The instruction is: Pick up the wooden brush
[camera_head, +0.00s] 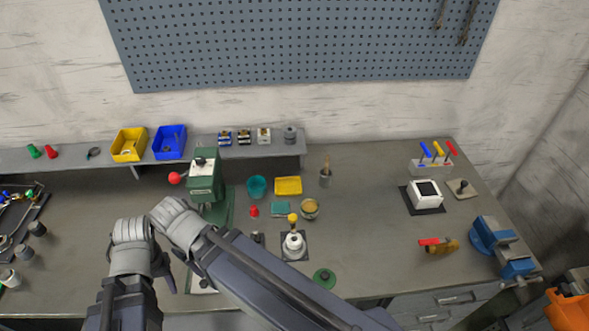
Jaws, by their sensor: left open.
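My right gripper is not in view.
A green press (205,185) with a red knob stands left of the cup. A blue vise (492,238) is at the right.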

